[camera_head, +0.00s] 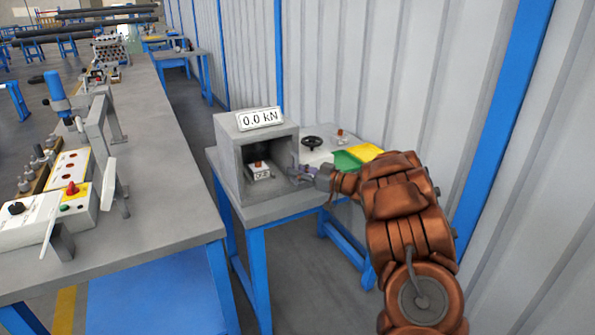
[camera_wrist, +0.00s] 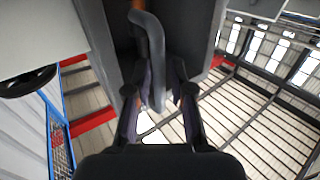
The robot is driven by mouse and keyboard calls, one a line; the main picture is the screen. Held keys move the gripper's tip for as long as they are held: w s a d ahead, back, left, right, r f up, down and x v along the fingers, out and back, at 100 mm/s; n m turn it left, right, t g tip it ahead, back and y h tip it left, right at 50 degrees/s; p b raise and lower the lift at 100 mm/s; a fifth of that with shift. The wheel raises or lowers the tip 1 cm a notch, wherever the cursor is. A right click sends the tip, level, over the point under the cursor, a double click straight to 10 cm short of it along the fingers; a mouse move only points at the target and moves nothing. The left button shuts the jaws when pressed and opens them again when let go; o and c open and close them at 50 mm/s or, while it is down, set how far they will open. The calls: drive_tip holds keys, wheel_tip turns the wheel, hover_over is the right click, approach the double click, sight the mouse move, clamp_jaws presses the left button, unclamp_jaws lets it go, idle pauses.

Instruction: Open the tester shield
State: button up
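The tester (camera_head: 234,160) is a grey box with a "0.0 kN" display (camera_head: 260,118) on top. Its front shows a dark recess with a small pale block (camera_head: 259,171) inside. I cannot make out a separate shield panel across this front. My gripper (camera_head: 304,171) is at the right edge of the tester's front. In the wrist view, my gripper (camera_wrist: 158,85) has its two fingers apart, one on each side of a grey bent handle (camera_wrist: 153,45). A gap shows beside the handle; firm contact cannot be seen. Dark grey panels (camera_wrist: 190,35) flank the handle.
The tester stands on a grey table with blue legs (camera_head: 256,270). Behind my arm are a green tray (camera_head: 345,161), a yellow tray (camera_head: 366,152) and a black handwheel (camera_head: 312,142). A long workbench (camera_head: 170,225) with equipment is at left; a corrugated wall (camera_head: 395,70) is close at right.

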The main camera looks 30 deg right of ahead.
clamp_jaws()
idle(0.5)
drive_tip(key=shift+d, duration=0.15)
